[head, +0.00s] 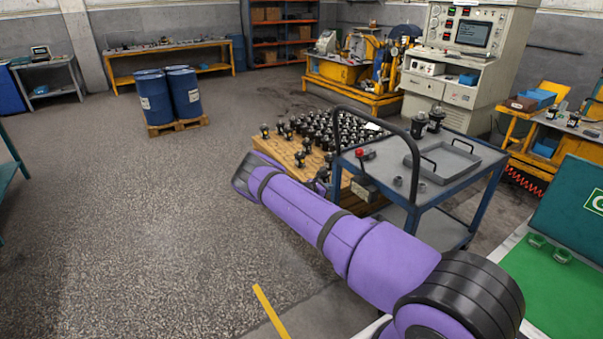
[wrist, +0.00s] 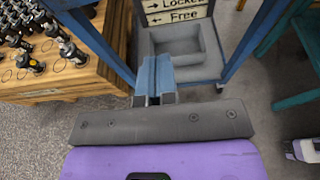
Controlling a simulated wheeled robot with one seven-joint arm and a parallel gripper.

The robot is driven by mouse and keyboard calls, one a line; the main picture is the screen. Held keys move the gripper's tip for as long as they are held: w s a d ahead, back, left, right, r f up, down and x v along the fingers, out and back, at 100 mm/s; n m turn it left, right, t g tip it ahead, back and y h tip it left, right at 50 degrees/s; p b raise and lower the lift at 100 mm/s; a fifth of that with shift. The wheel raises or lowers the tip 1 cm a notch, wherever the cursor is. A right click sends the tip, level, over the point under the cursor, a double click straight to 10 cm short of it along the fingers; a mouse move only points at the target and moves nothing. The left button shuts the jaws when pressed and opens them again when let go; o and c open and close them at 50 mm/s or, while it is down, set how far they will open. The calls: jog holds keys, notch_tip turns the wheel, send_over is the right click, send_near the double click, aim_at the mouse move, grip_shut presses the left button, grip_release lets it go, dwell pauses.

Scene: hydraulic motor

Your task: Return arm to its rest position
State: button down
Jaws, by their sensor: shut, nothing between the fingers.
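My purple arm (head: 320,215) reaches from the lower right of the head view toward the cart and bends near the wooden crate. My gripper is hidden in the head view. In the wrist view my gripper (wrist: 154,98) shows blue-grey fingers shut together with nothing between them. The fingers point toward the cart's lower part and appear apart from it, though the exact distance is hard to tell.
A blue-framed cart (head: 440,165) with a grey tray (head: 441,160) stands close beside my arm. A wooden crate (head: 290,158) of black motors stands left of it. Blue barrels (head: 168,94) stand on a pallet farther back. The floor at left is clear.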

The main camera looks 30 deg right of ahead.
jog(key=s+a+r+m+y, duration=0.3)
jog(key=r+m, duration=0.1)
jog(key=r, duration=0.7)
jog(key=s+a+r+m+g+y, duration=0.1)
jog(key=s+a+r+m+y, duration=0.2)
jog(key=r, duration=0.7)
jog(key=s+a+r+m+y, duration=0.25)
jog(key=s+r+m, duration=0.2)
jog(key=r, duration=0.65)
jog(key=s+a+r+m+t+y, duration=0.2)
jog(key=s+a+r+m+y, duration=0.15)
jog(key=s+a+r, duration=0.9)
jog(key=s+a+r+m+t+y, duration=0.1)
jog(key=s+a, duration=0.3)
jog(key=s, duration=0.5)
jog(key=s+a+r+m+t, duration=0.1)
jog(key=s+a+r, duration=0.3)
jog(key=s, duration=0.4)
jog(key=s+a+r+m+t+y, duration=0.1)
jog(key=s+a, duration=0.3)
jog(key=s, duration=0.5)
jog(key=shift+s+r+t+y, duration=0.3)
jog(key=shift+s+r, duration=0.05)
jog(key=shift+r, duration=0.45)
